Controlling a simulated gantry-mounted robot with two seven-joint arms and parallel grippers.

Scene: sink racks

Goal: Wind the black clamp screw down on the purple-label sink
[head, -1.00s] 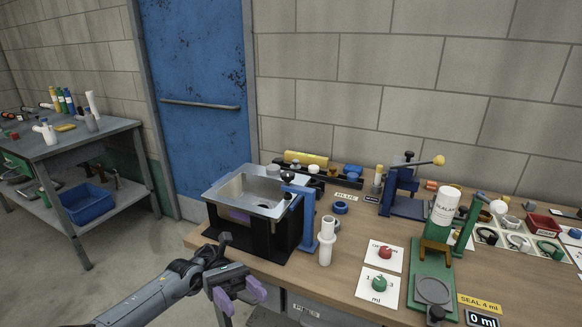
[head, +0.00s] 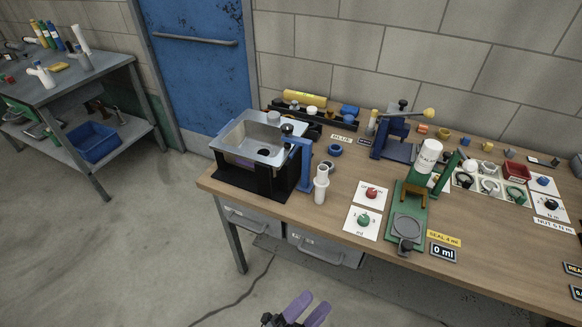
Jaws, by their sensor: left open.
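The metal sink (head: 240,135) sits in a black rack (head: 240,180) at the left end of the wooden bench. A trace of purple shows on its front, but the label is hard to make out. How far the screw is wound down cannot be told. My left gripper (head: 308,307), with purple fingers, is open and empty at the bottom edge, in front of the bench and well apart from the sink. My right gripper is out of view.
A white fitting (head: 321,184) stands right of the clamp, near a blue ring (head: 335,150). A second blue clamp stand (head: 395,140) is farther right. A green stand (head: 405,215) holds a white bottle (head: 428,156). Open floor lies before the bench.

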